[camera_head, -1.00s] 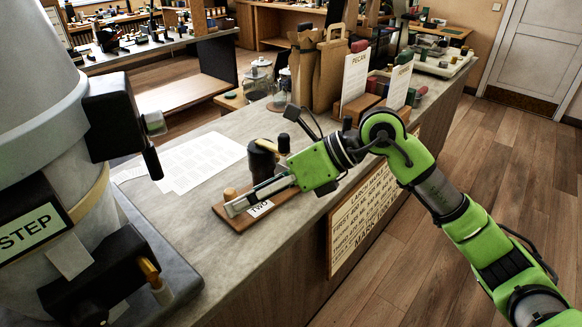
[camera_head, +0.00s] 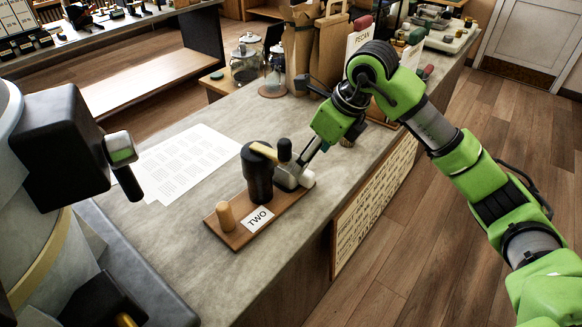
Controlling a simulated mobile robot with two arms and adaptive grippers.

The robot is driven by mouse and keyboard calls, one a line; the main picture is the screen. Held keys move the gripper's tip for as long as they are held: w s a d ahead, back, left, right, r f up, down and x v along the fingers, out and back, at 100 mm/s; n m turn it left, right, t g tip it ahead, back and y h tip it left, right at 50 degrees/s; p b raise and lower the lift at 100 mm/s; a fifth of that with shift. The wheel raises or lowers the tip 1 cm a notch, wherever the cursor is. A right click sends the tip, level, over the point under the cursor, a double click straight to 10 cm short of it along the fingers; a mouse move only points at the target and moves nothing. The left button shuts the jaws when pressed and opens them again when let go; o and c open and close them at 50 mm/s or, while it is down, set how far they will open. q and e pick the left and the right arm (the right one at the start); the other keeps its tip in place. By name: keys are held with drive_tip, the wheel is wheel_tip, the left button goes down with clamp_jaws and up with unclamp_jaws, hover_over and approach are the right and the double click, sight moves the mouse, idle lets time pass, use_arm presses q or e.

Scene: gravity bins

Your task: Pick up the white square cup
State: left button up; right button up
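My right gripper (camera_head: 296,178) points down at the far end of a small wooden board (camera_head: 240,235) with a card reading TWO. A pale, whitish shape (camera_head: 307,179) shows right at its fingertips. I cannot tell if this is the white square cup or part of the gripper. The fingers are partly hidden behind a dark cylinder (camera_head: 258,172) with a tan handle and a black knob (camera_head: 284,150), so their opening is unclear. No other white square cup can be made out. My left gripper is not in view.
A wooden peg (camera_head: 224,215) stands on the board's near end. White printed sheets (camera_head: 190,160) lie on the grey counter to the left. Glass jars (camera_head: 246,62) and paper bags (camera_head: 302,45) stand behind. A large machine (camera_head: 30,220) fills the left edge.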

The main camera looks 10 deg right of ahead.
sight(306, 174)
drive_tip(key=x, duration=0.3)
drive_tip(key=shift+w+f, duration=0.1)
drive_tip(key=shift+p+x, duration=0.55)
drive_tip(key=shift+x, duration=0.3)
drive_tip(key=x, duration=0.1)
drive_tip(key=d+p+x, duration=0.1)
drive_tip(key=x, duration=0.1)
drive_tip(key=shift+w+a+f, duration=0.2)
drive_tip(key=shift+f, duration=0.2)
drive_tip(key=shift+w+f, duration=0.15)
drive_tip(key=shift+f, duration=0.15)
drive_tip(key=shift+a+f, duration=0.1)
drive_tip(key=shift+f, duration=0.05)
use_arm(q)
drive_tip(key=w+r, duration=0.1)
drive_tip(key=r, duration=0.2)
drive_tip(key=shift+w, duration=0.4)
use_arm(e)
drive_tip(key=c, duration=1.4)
